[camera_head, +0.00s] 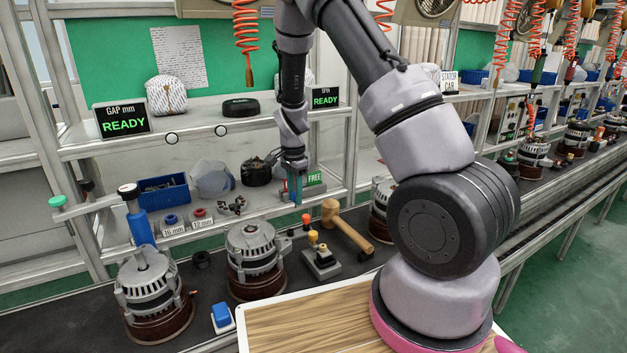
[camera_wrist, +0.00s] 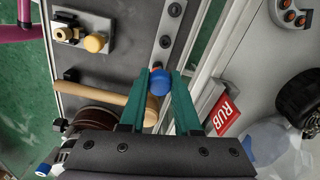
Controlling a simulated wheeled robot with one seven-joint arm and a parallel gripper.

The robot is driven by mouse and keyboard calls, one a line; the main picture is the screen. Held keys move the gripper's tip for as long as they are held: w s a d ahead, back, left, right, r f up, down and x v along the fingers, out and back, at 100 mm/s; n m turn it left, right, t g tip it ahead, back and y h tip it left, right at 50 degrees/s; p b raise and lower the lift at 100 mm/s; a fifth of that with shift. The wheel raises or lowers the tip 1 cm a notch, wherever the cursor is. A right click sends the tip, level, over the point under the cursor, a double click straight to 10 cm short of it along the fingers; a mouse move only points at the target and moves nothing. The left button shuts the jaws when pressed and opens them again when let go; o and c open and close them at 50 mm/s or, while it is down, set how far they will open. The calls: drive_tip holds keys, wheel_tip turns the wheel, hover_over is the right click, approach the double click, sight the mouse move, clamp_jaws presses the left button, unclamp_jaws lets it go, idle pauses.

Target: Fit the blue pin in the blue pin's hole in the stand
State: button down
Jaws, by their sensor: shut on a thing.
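My gripper (camera_wrist: 160,80) is shut on the blue pin, with its round blue head (camera_wrist: 161,82) between the green fingertips in the wrist view. In the head view my gripper (camera_head: 296,192) hangs in front of the lower shelf; the pin is hard to make out there. The small grey stand (camera_head: 322,266) is on the dark bench, below and to the right of my gripper, apart from it. A yellow-topped pin (camera_head: 313,238) stands upright on it. In the wrist view the stand (camera_wrist: 85,22) is at upper left, with the yellow top and a brass-coloured part. I cannot make out the blue pin's hole.
A wooden mallet (camera_head: 346,226) lies right of the stand; its handle shows in the wrist view (camera_wrist: 112,96). A grey strip with dark round spots (camera_wrist: 172,38) runs beyond my fingertips. An orange-topped pin (camera_head: 306,219) stands near the mallet. An alternator (camera_head: 253,250) stands to the left.

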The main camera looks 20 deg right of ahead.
drive_tip(key=shift+a+f, duration=0.25)
drive_tip(key=shift+a, duration=0.25)
drive_tip(key=shift+a+f, duration=0.25)
drive_tip(key=shift+a, duration=0.25)
drive_tip(key=shift+f, duration=2.9)
drive_tip(key=shift+f, duration=1.4)
drive_tip(key=c, duration=0.5)
unclamp_jaws()
drive_tip(key=shift+c, duration=0.2)
wheel_tip(320, 180, up, 11)
